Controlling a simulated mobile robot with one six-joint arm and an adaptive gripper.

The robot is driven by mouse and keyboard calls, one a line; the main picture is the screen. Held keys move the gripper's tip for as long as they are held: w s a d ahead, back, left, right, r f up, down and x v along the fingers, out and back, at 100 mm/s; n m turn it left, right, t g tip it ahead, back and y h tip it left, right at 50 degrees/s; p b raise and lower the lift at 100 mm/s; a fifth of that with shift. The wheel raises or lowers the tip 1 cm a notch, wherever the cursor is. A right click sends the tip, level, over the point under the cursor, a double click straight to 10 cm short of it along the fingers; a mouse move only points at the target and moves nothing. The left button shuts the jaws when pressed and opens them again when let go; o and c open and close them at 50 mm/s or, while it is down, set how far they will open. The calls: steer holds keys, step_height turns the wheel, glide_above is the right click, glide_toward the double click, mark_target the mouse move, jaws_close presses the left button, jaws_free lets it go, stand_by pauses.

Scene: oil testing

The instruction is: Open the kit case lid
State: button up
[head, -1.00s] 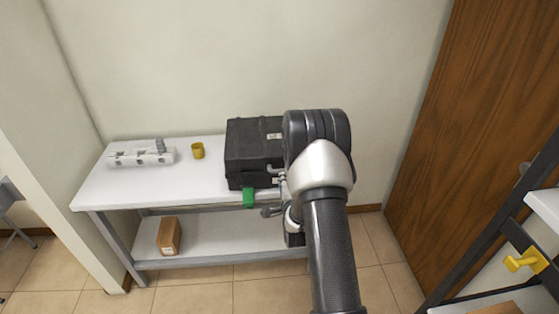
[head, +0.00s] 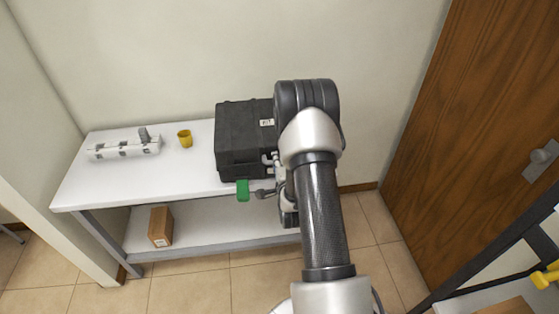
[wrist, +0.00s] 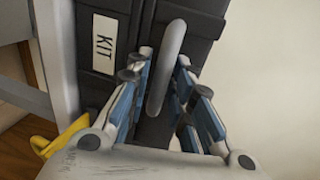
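The black kit case (head: 238,145) stands on the white table with its lid shut. Its white KIT label (wrist: 104,44) shows in the wrist view. A grey bar-like handle (wrist: 172,45) stands out from the case face in the wrist view. My gripper (wrist: 164,62) is open, with one finger on each side of this handle. I see no clear contact between fingers and handle. In the head view my gripper (head: 272,180) is at the front right of the case, and my arm hides the case's right part.
The white table (head: 95,183) carries a yellow cup (head: 185,138) and a white rack (head: 125,147) left of the case. A green block-like thing (head: 243,190) is at the table's front edge. A cardboard box (head: 160,226) sits on the lower shelf. A wooden door (head: 480,110) is at right.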

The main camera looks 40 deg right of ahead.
jaws_close()
stand_by(0.3)
steer(key=shift+r, duration=0.15)
